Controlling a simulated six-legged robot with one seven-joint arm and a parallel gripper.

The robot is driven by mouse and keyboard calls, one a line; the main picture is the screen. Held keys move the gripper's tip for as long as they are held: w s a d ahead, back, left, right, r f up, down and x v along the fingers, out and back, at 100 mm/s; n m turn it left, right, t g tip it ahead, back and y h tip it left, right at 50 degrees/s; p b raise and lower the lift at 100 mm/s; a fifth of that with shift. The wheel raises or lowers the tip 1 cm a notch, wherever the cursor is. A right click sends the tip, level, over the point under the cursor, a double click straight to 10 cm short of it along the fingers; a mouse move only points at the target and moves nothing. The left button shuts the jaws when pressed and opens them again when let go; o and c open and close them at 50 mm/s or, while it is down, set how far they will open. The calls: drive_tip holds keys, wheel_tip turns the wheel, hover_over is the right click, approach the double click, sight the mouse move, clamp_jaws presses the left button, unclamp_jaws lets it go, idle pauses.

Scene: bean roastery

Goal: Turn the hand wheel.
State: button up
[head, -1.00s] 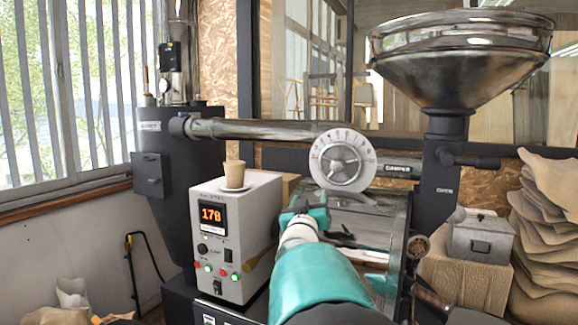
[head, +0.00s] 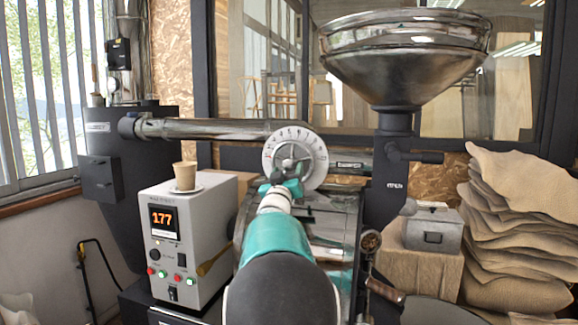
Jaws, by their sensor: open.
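The hand wheel (head: 311,151) is a pale round dial-like disc with numbers on its rim and a dark spoked centre. It sits on the horizontal metal pipe (head: 215,130) in the middle of the head view. My gripper (head: 284,184) is at the lower left of the wheel, its teal and dark parts overlapping the wheel's lower edge in the picture. The gripper is open. My arm hides much of its jaws, and I cannot tell whether they touch the wheel.
A control box (head: 187,240) reading 177 stands at left, with a paper cup (head: 185,176) on a saucer on top. A large metal hopper (head: 403,75) rises at right. A grey metal box (head: 432,229) and stacked sacks (head: 520,230) stand further right.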

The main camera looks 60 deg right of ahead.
sight(289, 167)
drive_tip(key=shift+x, duration=1.95)
drive_tip(key=shift+r, duration=0.1)
clamp_jaws()
